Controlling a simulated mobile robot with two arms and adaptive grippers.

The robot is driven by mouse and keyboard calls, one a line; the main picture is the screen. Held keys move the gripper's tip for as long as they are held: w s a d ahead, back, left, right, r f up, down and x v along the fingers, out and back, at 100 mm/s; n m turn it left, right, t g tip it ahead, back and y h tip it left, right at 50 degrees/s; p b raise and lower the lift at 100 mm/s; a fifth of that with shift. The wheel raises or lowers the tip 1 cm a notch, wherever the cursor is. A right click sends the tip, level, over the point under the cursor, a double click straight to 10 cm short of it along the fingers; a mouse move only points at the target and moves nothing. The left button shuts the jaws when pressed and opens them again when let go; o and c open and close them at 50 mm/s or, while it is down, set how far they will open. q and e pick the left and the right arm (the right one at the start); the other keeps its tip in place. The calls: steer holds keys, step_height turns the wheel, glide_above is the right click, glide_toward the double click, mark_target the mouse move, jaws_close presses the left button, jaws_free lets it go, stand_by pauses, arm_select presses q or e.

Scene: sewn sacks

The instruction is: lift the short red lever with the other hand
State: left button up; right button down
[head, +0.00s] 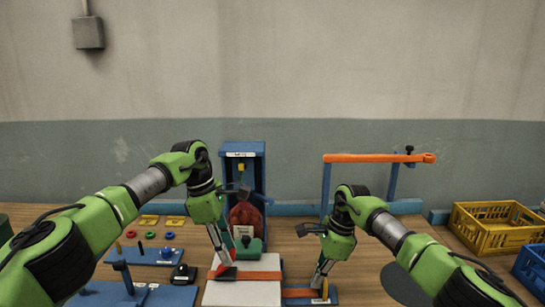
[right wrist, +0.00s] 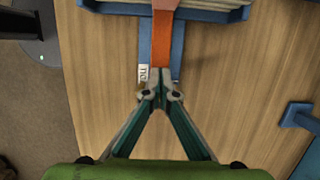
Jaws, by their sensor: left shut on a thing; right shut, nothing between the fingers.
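A short orange-red lever (head: 298,293) lies over a blue base at the front middle. In the right wrist view the lever (right wrist: 162,40) runs from the top edge down toward my fingertips. My right gripper (head: 319,283) is shut and empty at the lever's near end; its fingertips (right wrist: 160,84) also show in the right wrist view. Whether they touch or sit under the lever cannot be told. My left gripper (head: 226,264) is shut on a small red piece (head: 228,273) above a white stack (head: 240,294) crossed by an orange band (head: 262,276).
A blue frame (head: 230,150) holding a dark red sack (head: 248,217) stands behind my left gripper. An orange bar (head: 375,158) on blue posts stands behind my right arm. A yellow crate (head: 480,232) is at the right. Blue boards (head: 150,257) with small parts lie at the left.

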arm_select(q)
steer(key=shift+w+a+r, duration=0.1)
steer(key=shift+a+r, duration=0.15)
steer(key=shift+a, duration=0.65)
steer(key=shift+a, duration=0.7)
steer(key=shift+c, duration=0.2)
jaws_close()
steer(key=shift+a, duration=0.25)
steer(key=shift+a+f, duration=0.1)
steer(key=shift+a, duration=0.3)
